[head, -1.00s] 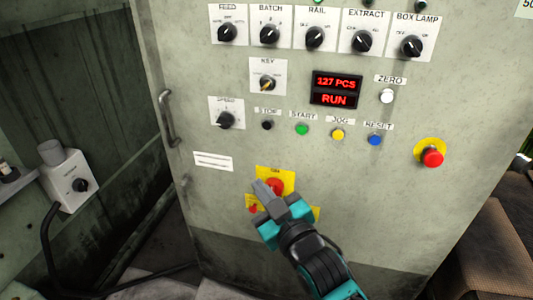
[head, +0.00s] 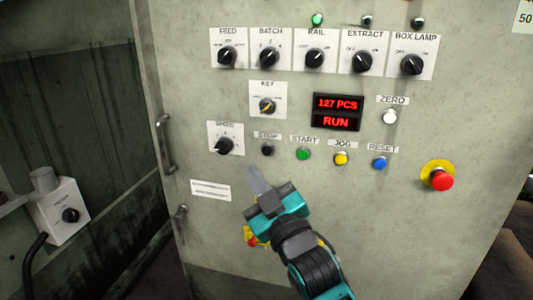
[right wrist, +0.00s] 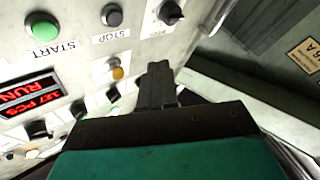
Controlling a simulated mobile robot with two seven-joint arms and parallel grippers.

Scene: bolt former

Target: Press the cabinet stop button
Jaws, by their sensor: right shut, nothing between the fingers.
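The stop button (head: 267,150) is a small black round button under a STOP label on the grey cabinet (head: 345,215). In the right wrist view the stop button (right wrist: 112,15) is at the top, beside the green start button (right wrist: 42,27). My right gripper (head: 252,171) is shut and empty, its fingertips just below and left of the stop button in the head view. A gap shows between tips and button; the exact depth is hard to tell. The right gripper (right wrist: 157,72) also shows in the right wrist view. My left gripper is not in view.
A green start button (head: 303,154), yellow jog button (head: 341,158) and blue reset button (head: 379,163) sit right of stop. The speed knob (head: 223,146) is to its left. A red emergency button (head: 441,180) protrudes at right. The display (head: 337,112) reads RUN.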

